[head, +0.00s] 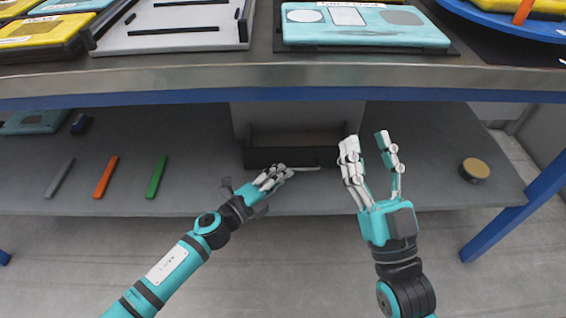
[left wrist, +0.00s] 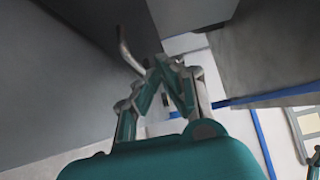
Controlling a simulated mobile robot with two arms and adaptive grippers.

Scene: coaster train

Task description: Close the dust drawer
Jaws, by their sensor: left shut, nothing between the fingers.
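The dust drawer (head: 262,158) is under the tabletop on the lower shelf. It stands partly open, with its brownish inside showing behind the dark front panel. A pale bar handle (head: 308,168) runs along its front; a curved metal handle (left wrist: 128,50) also shows in the left wrist view beside a dark grey panel. My left gripper (head: 280,174) is shut and empty, just in front of the drawer front by the handle's left end. Its closed fingers show in the left wrist view (left wrist: 166,72); contact is unclear. My right gripper (head: 368,150) is open and empty, right of the drawer.
The tabletop edge (head: 200,82) overhangs the drawer. On the lower shelf (head: 200,190) lie a grey bar (head: 60,177), an orange bar (head: 106,176) and a green bar (head: 157,176). A round tan-topped item (head: 474,168) stands at right. A blue leg (head: 510,215) is beyond.

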